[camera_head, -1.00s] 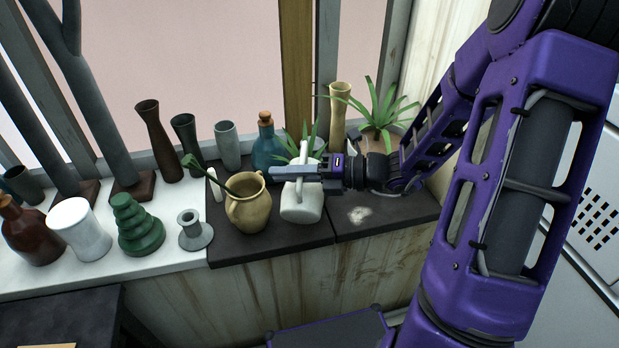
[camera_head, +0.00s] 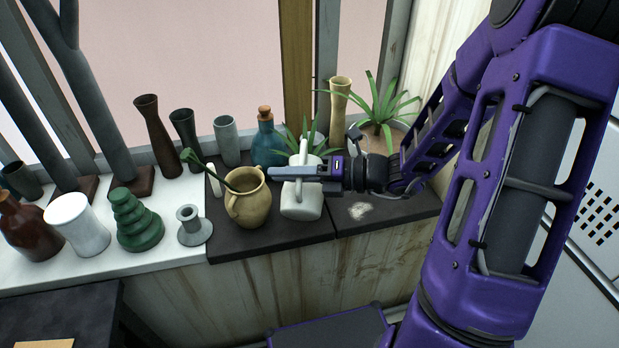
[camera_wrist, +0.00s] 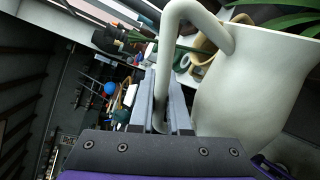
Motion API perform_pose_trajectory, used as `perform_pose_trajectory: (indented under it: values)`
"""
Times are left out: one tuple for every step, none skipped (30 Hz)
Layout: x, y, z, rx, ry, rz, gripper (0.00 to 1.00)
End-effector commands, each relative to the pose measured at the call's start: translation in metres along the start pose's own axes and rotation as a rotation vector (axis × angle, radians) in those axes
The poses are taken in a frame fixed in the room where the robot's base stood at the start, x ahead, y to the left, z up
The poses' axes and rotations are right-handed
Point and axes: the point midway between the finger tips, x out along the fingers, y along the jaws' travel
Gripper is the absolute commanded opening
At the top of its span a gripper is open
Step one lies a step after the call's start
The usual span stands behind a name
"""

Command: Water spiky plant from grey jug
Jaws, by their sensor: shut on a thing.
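My gripper (camera_head: 285,174) is shut on the handle of the pale grey jug (camera_head: 301,204). In the wrist view the handle (camera_wrist: 167,60) passes between the fingers, and the jug's body is on the right. In the head view the jug is over the dark slab, its upper part partly covered by my gripper. I cannot tell whether it touches the slab. A spiky green plant (camera_head: 297,138) shows just behind the jug, its pot mostly hidden. Another plant with long pointed leaves (camera_head: 382,107) stands further right at the back, in a brownish pot partly hidden by my arm.
A tan two-handled pot (camera_head: 249,205) stands close left of the jug. A blue corked bottle (camera_head: 268,147) and a tall tan vase (camera_head: 339,105) are behind. A grey candlestick (camera_head: 192,230) and green stacked piece (camera_head: 137,222) are left.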

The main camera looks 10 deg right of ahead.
Motion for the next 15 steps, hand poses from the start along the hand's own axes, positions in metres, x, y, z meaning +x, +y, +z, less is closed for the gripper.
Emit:
perform_pose_trajectory:
  values:
    - [0.003,-0.014,-0.016,-0.059,-0.012,0.000,0.00]
    - [0.002,-0.010,-0.017,-0.106,-0.023,-0.002,0.00]
    - [0.001,-0.009,-0.022,-0.163,-0.034,-0.003,0.00]
    - [0.001,-0.008,-0.024,-0.201,-0.043,-0.005,0.00]
    - [0.001,-0.009,-0.026,-0.233,-0.049,-0.005,0.00]
    - [0.001,-0.008,-0.027,-0.264,-0.055,-0.005,0.00]
    - [0.001,-0.007,-0.026,-0.276,-0.058,-0.005,0.00]
    - [0.001,-0.006,-0.026,-0.283,-0.059,-0.005,0.00]
    - [0.001,-0.006,-0.026,-0.287,-0.060,-0.004,0.00]
    - [0.001,-0.006,-0.026,-0.292,-0.061,-0.004,0.00]
    - [0.001,-0.007,-0.027,-0.301,-0.063,-0.004,0.00]
    - [0.001,-0.008,-0.029,-0.319,-0.067,-0.005,0.00]
    - [0.001,-0.009,-0.030,-0.333,-0.070,-0.005,0.00]
    - [0.001,-0.009,-0.031,-0.349,-0.072,-0.006,0.00]
    - [0.001,-0.009,-0.032,-0.370,-0.076,-0.006,0.00]
